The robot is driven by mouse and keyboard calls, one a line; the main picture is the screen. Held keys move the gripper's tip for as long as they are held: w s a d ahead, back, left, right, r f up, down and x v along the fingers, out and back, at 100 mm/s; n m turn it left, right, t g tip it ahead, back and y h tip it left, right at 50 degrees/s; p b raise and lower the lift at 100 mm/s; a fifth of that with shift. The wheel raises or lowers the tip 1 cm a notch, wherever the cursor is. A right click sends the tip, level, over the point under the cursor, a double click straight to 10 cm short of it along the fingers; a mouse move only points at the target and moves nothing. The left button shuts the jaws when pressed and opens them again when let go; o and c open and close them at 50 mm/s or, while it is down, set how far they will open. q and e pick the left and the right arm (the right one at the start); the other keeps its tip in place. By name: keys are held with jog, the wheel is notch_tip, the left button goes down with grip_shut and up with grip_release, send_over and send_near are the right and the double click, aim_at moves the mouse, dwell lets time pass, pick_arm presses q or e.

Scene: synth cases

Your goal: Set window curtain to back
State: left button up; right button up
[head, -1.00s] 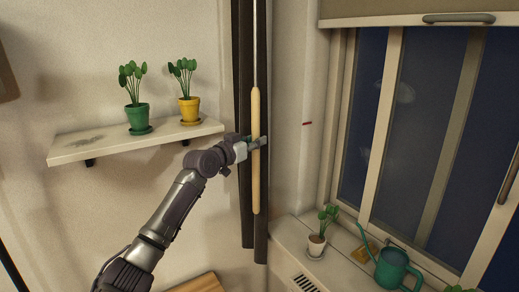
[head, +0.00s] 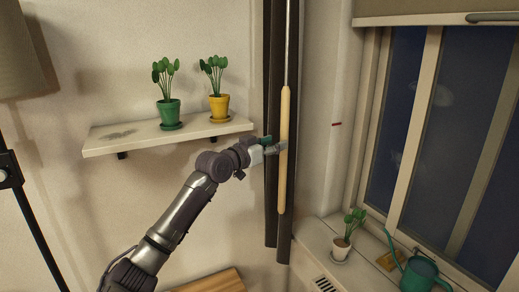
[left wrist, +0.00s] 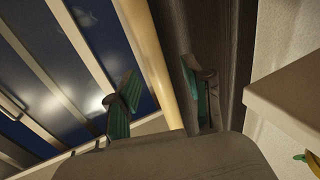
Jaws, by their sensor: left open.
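A dark, narrow bundled curtain (head: 271,205) hangs in the corner left of the window. A pale wooden wand (head: 285,185) hangs upright in front of it on a thin rod. My left gripper (head: 274,146) is open at the wand's middle height, its fingertips close to the wand. In the left wrist view the wand (left wrist: 150,62) runs between the two green-padded fingers of the left gripper (left wrist: 158,80), with a gap on each side. The curtain (left wrist: 222,65) is behind the right-hand finger there. I cannot tell whether a finger touches the wand. My right gripper is not in view.
A wall shelf (head: 105,144) with a green-potted plant (head: 168,112) and a yellow-potted plant (head: 218,106) stands close above my left arm. A sill plant (head: 341,247) and a teal watering can (head: 420,275) stand right of the curtain. A red mark (head: 336,124) is on the wall.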

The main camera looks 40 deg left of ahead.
pick_arm(q)
jog(key=s, duration=0.7)
jog(key=shift+s+a, duration=0.25)
jog(key=shift+a, duration=0.1)
jog(key=shift+r, duration=0.1)
